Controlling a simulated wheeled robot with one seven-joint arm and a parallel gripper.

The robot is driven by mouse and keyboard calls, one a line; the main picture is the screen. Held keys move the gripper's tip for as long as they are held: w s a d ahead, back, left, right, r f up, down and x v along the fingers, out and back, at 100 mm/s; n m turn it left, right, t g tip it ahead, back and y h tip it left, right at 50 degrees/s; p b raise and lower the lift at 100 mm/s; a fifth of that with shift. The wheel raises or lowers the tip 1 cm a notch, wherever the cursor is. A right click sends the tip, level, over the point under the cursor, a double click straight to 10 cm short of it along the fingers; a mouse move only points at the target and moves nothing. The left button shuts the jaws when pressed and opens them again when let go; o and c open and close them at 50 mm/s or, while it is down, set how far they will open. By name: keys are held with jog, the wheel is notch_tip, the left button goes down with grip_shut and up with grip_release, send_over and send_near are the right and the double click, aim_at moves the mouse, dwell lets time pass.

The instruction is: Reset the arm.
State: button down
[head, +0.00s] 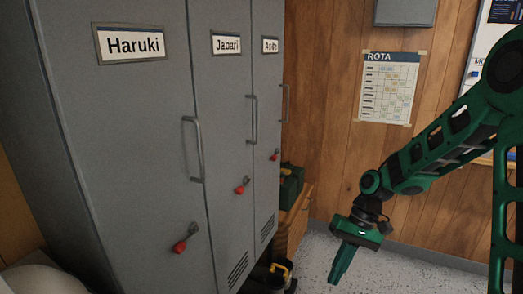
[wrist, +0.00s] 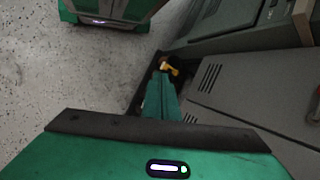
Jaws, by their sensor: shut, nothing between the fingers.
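My green arm reaches in from the right side of the head view. My gripper (head: 337,278) hangs pointing down over the speckled floor, to the right of the lockers. Its fingers are together and nothing is held between them. In the wrist view the shut green fingers (wrist: 160,82) point away from the camera, with the lockers to their right. My gripper is apart from the lockers in the head view.
Grey lockers labelled Haruki (head: 130,120), Jabari (head: 225,120) and a third, hard-to-read name (head: 265,100) stand at left, with handles and red padlocks. A green box (head: 291,185) sits on a wooden bench (head: 297,215). A rota sheet (head: 388,88) hangs on the wall.

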jog(key=s+d+r+m+t+h, duration=0.1)
jog(key=s+d+r+m+h, duration=0.1)
jog(key=s+d+r, duration=0.4)
jog(key=s+d+r+m+t+h, duration=0.2)
jog(key=s+d+r+m, duration=0.2)
jog(key=s+d, duration=1.1)
notch_tip(320, 180, up, 2)
jog(key=shift+s+r+t, duration=0.2)
jog(key=shift+s+t, duration=0.1)
jog(key=shift+s, duration=0.05)
